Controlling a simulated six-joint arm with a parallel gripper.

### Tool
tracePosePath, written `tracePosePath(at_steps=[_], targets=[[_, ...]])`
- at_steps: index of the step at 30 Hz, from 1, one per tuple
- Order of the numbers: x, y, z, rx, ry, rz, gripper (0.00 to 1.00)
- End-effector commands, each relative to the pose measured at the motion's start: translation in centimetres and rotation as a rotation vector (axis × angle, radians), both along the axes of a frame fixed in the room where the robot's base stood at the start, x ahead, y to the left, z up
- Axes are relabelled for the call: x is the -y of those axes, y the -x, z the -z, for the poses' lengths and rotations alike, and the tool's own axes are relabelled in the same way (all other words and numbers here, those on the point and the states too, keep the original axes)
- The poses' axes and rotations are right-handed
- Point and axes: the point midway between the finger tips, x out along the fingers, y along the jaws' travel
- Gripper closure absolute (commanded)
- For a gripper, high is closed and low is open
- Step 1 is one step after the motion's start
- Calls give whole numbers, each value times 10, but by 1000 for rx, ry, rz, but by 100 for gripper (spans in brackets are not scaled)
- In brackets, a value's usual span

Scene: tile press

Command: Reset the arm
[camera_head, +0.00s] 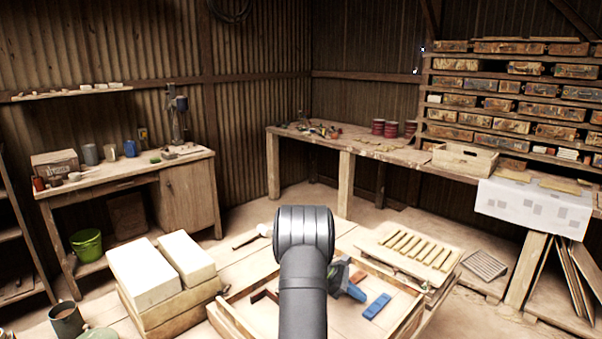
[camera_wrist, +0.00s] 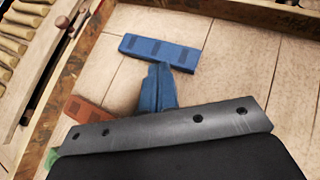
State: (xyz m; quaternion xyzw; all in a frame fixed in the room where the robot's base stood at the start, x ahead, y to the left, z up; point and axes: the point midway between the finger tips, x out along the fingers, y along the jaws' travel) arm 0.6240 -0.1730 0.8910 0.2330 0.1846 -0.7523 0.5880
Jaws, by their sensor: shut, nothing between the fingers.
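My gripper (camera_head: 355,291) hangs over the shallow wooden tray (camera_head: 412,322). Its blue fingers (camera_wrist: 158,70) are closed together and empty. A blue tile (camera_head: 377,306) lies flat on the tray floor just beyond the fingertips; in the wrist view (camera_wrist: 182,54) the fingertips appear just below its edge. I cannot tell how high the fingers are above the floor. A reddish-brown tile (camera_head: 265,296) lies in the tray left of my arm; the wrist view shows a reddish-brown tile (camera_wrist: 88,109) partly hidden by the gripper body.
A rack of pale strips (camera_head: 415,249) stands just behind the tray. Two white blocks (camera_head: 146,270) on wood stand to the left, with a dark mug (camera_head: 66,320) in front. A green bit (camera_wrist: 52,157) shows at the wrist view's lower left. Workbenches line the walls.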

Motion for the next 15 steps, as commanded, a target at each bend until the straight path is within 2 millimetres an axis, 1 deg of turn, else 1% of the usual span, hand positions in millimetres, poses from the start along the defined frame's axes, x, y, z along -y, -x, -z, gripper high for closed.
tracePosePath(at_steps=[1,3,7,9,12,15], targets=[[10,3,0,1,-1,3,100],[22,6,0,0,0,3,100],[39,10,0,0,-1,1,100],[45,11,-1,1,2,3,100],[45,10,6,1,4,2,100],[45,10,8,3,5,1,100]])
